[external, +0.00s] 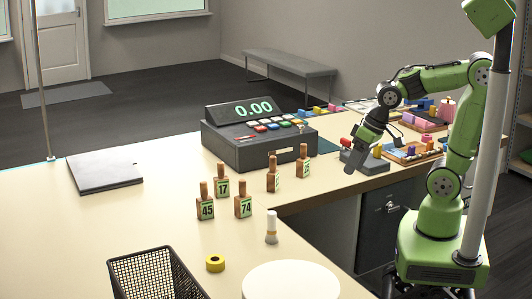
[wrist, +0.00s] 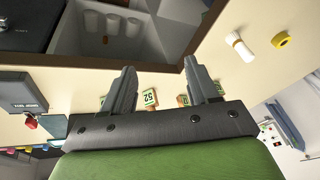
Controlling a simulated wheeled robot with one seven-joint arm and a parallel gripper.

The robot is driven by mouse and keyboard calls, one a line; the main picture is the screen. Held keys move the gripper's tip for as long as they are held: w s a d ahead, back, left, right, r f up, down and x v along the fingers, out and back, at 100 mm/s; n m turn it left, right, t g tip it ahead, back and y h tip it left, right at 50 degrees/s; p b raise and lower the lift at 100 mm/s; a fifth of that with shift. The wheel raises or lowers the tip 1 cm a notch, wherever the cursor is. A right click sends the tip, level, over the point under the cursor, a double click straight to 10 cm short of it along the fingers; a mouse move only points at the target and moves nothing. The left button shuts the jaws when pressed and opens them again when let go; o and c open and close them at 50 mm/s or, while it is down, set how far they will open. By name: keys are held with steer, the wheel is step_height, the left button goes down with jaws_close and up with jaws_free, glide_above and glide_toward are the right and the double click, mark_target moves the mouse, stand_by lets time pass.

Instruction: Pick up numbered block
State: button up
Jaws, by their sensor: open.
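The numbered blocks are small brown wooden pegs with green-and-white number tags, standing on the counter in the external view. They include 45 (external: 206,207), 17 (external: 222,187) and 74 (external: 243,205). Two more, one (external: 272,175) left of another (external: 304,165), stand nearer the register, their numbers hard to read. My gripper (external: 353,160) is open and empty, right of the blocks and apart from them. In the wrist view a tag reading 52 (wrist: 149,97) shows between the fingers (wrist: 160,64); other tags are partly hidden by the fingers.
A cash register (external: 257,140) stands behind the blocks. A grey box with a red part (external: 366,163) lies beside my gripper. A white cylinder (external: 271,228), yellow tape roll (external: 215,263), wire basket (external: 155,274) and white disc (external: 290,281) are in front. The counter's left side is largely clear.

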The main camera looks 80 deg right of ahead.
steer(key=w+a+f+m+g+y, duration=0.1)
steer(key=w+a+f+m+y, duration=0.45)
steer(key=w+f, duration=0.4)
steer(key=m+t+y, duration=0.4)
steer(key=m+y, duration=0.3)
steer(key=m, duration=0.5)
glide_toward(243, 200)
steer(key=s+a+r, duration=0.2)
steer(key=a+r, duration=0.1)
steer(key=a, duration=0.2)
steer(key=w+d+r+m+t+y, duration=0.1)
steer(key=w+d+m+t, duration=0.2)
steer(key=d+m+t, duration=0.15)
steer(key=shift+g, duration=0.45)
step_height(243, 200, down, 8)
steer(key=b, duration=0.2)
steer(key=shift+a+r+b, duration=0.15)
steer(key=shift+r+b, duration=0.1)
steer(key=shift+b, duration=0.15)
steer(key=x, duration=0.7)
steer(key=shift+w+a+b, duration=0.1)
steer(key=shift+a+b, duration=0.2)
steer(key=shift+b, duration=0.1)
steer(key=shift+r, duration=0.1)
steer(key=shift+c, duration=0.4)
steer(key=c, duration=1)
